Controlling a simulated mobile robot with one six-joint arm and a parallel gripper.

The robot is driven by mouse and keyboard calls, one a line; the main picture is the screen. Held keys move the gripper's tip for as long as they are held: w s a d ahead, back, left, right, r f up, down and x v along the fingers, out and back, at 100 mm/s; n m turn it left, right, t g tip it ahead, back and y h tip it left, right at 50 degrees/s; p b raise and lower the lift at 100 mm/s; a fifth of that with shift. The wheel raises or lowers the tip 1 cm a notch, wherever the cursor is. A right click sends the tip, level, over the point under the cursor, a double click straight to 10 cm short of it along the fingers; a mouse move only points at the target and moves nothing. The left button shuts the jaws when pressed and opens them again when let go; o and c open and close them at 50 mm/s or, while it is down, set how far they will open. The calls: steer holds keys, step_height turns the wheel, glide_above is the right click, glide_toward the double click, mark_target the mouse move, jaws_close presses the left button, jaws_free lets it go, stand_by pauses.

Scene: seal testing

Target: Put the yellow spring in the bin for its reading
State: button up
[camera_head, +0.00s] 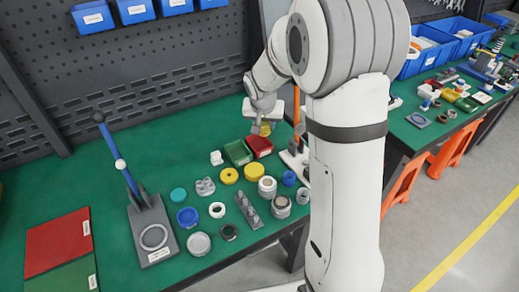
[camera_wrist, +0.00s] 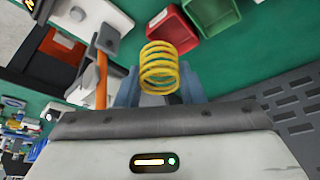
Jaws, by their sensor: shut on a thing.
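The yellow spring (camera_wrist: 159,66) is upright in the wrist view, between the two blue-grey fingers of my gripper (camera_wrist: 160,88), which is shut on it. In the head view the spring (camera_head: 265,130) shows small below my gripper (camera_head: 261,122), above the back of the green table. A red bin (camera_head: 261,146) and a green bin (camera_head: 238,152) stand side by side just below and near it. Both bins also show in the wrist view, the red one (camera_wrist: 172,28) and the green one (camera_wrist: 212,14), apart from the spring. The reading itself is not legible.
A stand with an orange post (camera_head: 297,112) and pale base (camera_head: 291,162) is right of the bins. Several rings, caps and cylinders crowd the table in front of them. A blue-handled press (camera_head: 150,225) stands left. The table's left back is clear.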

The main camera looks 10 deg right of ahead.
steer(key=w+f+m+g+h+b, duration=0.1)
steer(key=w+f+m+h+b, duration=0.1)
steer(key=w+f+m+b, duration=0.8)
steer(key=n+b, duration=0.4)
steer(key=b, duration=0.1)
glide_toward(262, 146)
steer(key=x, duration=0.5)
steer(key=shift+w+f, duration=0.2)
steer(key=shift+w, duration=0.1)
steer(key=shift+f+b, duration=0.2)
steer(key=shift+b, duration=0.1)
steer(key=o, duration=0.7)
steer(key=shift+o, duration=0.2)
steer(key=shift+r, duration=0.1)
